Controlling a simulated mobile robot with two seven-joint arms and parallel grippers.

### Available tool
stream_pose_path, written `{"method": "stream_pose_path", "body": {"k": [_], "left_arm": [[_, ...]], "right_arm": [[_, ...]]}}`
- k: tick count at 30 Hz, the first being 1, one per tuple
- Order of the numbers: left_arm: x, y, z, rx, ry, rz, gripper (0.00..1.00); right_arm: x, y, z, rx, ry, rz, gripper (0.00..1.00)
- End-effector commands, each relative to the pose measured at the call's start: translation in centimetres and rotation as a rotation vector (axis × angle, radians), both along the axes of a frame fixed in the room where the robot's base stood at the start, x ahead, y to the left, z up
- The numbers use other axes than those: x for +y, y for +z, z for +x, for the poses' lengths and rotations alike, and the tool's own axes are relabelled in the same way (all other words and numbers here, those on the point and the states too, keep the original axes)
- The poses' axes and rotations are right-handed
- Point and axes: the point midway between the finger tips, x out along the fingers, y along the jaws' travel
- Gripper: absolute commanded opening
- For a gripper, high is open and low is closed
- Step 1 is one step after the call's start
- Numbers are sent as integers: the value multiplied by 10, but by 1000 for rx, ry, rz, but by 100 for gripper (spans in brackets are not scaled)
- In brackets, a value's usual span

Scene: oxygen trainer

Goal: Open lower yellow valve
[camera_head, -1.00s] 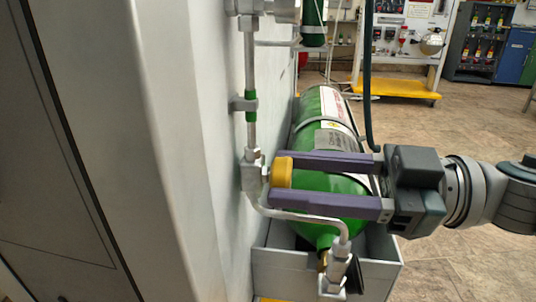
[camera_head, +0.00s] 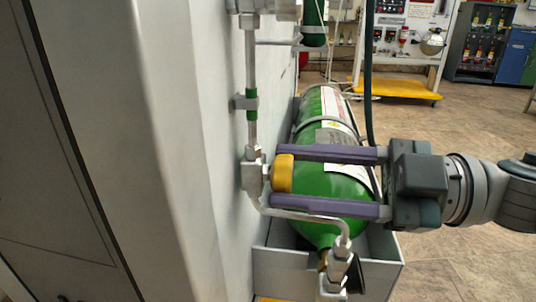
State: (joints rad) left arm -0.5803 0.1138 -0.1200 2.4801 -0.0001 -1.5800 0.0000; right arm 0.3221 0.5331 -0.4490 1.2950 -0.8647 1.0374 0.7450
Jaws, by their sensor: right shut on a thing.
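The lower yellow valve (camera_head: 283,173) is a small yellow knob on the metal pipe fitting (camera_head: 252,170) beside the grey cabinet wall. My right gripper (camera_head: 283,174) comes in from the right. Its two purple fingers lie above and below the knob, with their tips at its upper and lower edges, shut on it. The green cylinder (camera_head: 325,240) lies behind the fingers and is partly hidden by them. My left gripper is not in view.
The large grey cabinet (camera_head: 170,150) fills the left side. A bent metal pipe (camera_head: 300,215) runs below the knob to a fitting (camera_head: 335,270) at the cylinder's neck, inside a grey box (camera_head: 280,272). A dark hose (camera_head: 368,80) hangs behind. Open tiled floor lies to the right.

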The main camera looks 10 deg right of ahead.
Motion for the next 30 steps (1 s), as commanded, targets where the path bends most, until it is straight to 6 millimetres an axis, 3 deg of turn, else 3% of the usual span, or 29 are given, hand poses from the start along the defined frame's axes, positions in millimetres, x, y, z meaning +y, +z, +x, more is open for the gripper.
{"method": "stream_pose_path", "body": {"k": [5, 6, 13, 23, 30], "left_arm": [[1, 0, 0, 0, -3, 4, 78], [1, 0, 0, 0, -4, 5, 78], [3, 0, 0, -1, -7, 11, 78], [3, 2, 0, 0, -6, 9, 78], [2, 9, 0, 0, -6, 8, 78]], "right_arm": [[-1, -1, 0, 2, -2, -3, 0], [-1, -1, 0, 2, -2, -3, 53], [0, -1, 0, 2, -1, -1, 78], [-6, 0, -2, 4, -1, -2, 78], [-49, 0, -16, 6, -3, -5, 78]]}}
